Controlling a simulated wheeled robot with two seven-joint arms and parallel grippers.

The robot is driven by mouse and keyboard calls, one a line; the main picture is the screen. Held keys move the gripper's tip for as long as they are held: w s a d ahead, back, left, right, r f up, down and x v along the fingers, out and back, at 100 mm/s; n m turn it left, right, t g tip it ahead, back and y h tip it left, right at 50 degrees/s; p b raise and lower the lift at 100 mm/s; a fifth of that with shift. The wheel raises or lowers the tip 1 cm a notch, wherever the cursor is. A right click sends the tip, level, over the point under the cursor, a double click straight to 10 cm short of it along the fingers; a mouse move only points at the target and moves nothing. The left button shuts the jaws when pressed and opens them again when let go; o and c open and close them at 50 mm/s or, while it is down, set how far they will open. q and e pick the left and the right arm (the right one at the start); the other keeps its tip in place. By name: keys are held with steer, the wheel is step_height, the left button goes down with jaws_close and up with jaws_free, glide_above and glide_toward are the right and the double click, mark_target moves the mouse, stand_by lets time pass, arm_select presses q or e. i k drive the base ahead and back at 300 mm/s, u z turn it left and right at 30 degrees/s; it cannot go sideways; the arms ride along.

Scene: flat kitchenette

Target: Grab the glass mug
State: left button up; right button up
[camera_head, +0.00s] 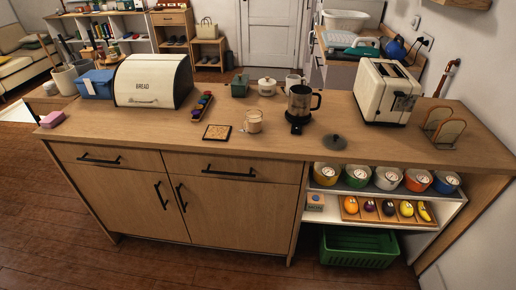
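A glass mug (253,121) stands upright on the wooden counter, near the middle. It looks clear with a pale brown tint, and its handle seems to point left. A dark cork-like square coaster (217,132) lies to its left, apart from it. A black and glass coffee maker (300,105) with a handle stands to its right. A white mug (293,82) stands further back. Neither of my grippers shows in the head view.
A bread box (153,81), blue box (97,84) and pink sponge (52,119) occupy the counter's left. A toaster (386,91) and toast rack (444,128) stand right. A dark lid (335,142) lies near the front edge. Counter (265,146) in front of the mug is clear.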

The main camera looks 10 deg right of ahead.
mark_target(254, 126)
steer(key=z, duration=1.1)
steer(key=k, duration=0.1)
steer(key=u, duration=2.05)
steer(key=i, duration=0.95)
steer(key=z, duration=0.75)
steer(key=i, duration=0.7)
steer(key=z, duration=0.7)
